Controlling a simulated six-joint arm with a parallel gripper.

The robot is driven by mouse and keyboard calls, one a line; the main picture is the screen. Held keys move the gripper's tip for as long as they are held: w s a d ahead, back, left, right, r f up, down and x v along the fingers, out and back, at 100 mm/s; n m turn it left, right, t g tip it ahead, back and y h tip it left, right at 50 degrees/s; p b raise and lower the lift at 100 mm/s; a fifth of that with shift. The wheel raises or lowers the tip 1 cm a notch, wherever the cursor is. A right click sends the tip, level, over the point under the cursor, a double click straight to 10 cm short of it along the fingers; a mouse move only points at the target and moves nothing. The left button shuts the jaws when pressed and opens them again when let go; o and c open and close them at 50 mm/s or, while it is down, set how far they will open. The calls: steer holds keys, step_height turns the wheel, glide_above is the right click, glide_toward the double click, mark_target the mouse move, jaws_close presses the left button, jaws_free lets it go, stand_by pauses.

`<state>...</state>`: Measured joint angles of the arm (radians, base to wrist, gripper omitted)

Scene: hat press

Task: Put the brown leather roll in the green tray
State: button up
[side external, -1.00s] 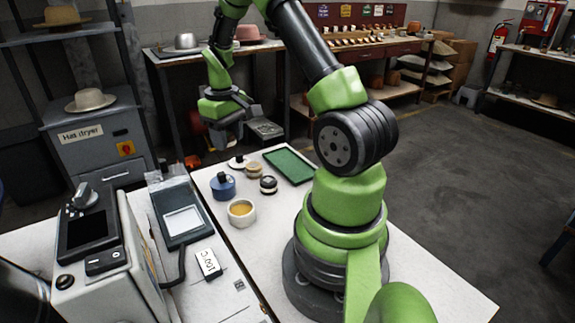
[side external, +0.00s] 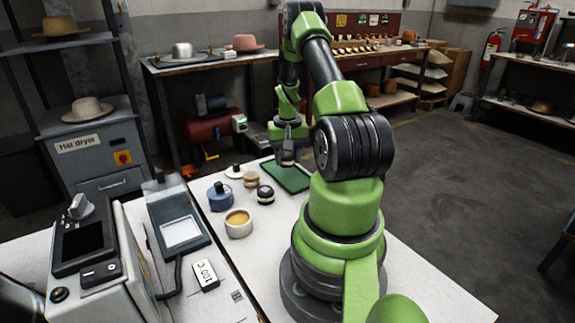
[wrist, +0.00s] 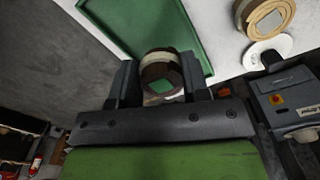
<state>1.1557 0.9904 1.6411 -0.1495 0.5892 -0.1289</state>
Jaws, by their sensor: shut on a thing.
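My gripper (side external: 288,158) points down above the green tray (side external: 291,181) in the side external view. In the wrist view my gripper (wrist: 160,82) is shut on the brown leather roll (wrist: 150,73), a dark brown ring with a pale band. The roll is between the two fingers, with green showing in its middle. The tray (wrist: 128,25) has a raised rim and lies behind and below the roll. The roll overlaps part of the tray in this view. I cannot tell its exact height above the tray floor. In the side external view the roll is hard to make out.
A tan roll (side external: 251,180), a white disc with a dark knob (side external: 235,172) and a black-and-white round item (side external: 265,194) stand left of the tray.

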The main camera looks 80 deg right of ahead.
steer(key=shift+f, duration=1.3)
steer(key=o, duration=0.9)
steer(key=shift+f, duration=0.15)
